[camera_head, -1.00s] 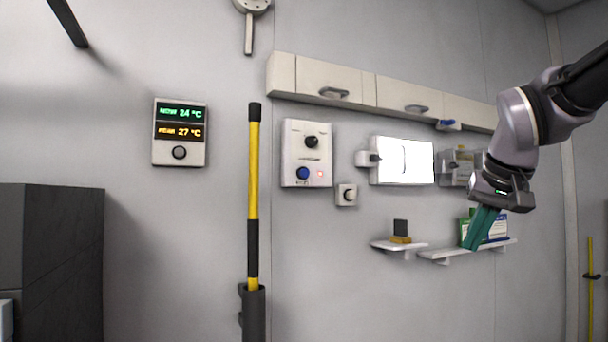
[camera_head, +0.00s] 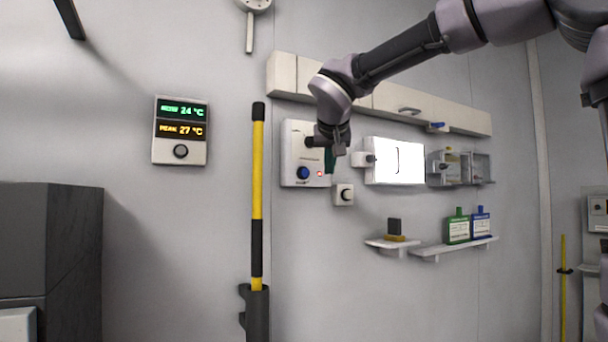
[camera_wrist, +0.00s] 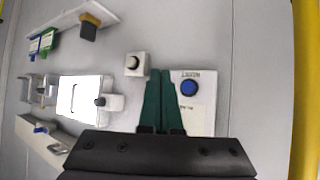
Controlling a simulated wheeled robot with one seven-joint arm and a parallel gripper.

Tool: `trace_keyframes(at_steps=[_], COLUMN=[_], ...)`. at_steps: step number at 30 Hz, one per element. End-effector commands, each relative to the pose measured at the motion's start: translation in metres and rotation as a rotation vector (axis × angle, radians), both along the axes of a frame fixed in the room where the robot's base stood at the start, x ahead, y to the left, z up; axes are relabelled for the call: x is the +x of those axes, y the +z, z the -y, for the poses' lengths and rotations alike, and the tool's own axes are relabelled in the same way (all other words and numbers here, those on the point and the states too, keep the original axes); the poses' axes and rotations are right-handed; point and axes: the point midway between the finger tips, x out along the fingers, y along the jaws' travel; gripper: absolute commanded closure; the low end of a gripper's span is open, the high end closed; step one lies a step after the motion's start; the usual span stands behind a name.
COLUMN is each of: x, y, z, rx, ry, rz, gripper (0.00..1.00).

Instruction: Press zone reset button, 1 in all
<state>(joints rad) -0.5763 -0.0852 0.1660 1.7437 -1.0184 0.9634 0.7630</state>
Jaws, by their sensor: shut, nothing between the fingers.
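My gripper (camera_head: 330,168) is in front of the panel's right side, up and right of the blue button. In the wrist view its green fingers (camera_wrist: 160,78) lie together, empty, left of the blue button. Whether they touch the panel I cannot tell. The arm hides the panel's upper right part.
A small box (camera_head: 337,201) with a dark knob sits below right of the panel. A temperature display (camera_head: 158,140) with a black button is left, past a yellow-black pole (camera_head: 257,180). A lit white box (camera_head: 395,178) and shelves (camera_head: 450,250) with green and blue packs are right.

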Motion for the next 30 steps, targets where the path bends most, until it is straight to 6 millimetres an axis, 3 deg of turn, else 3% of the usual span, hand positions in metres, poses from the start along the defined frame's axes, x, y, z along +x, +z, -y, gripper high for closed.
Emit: trace_keyframes(at_steps=[13, 30], x=[0.006, 0.064], y=[0.0, -0.001], z=[-0.003, -0.043], rx=[0.0, -0.002], ry=[0.0, 0.0], rz=[-0.001, -0.002], gripper=[1.0, 1.0])
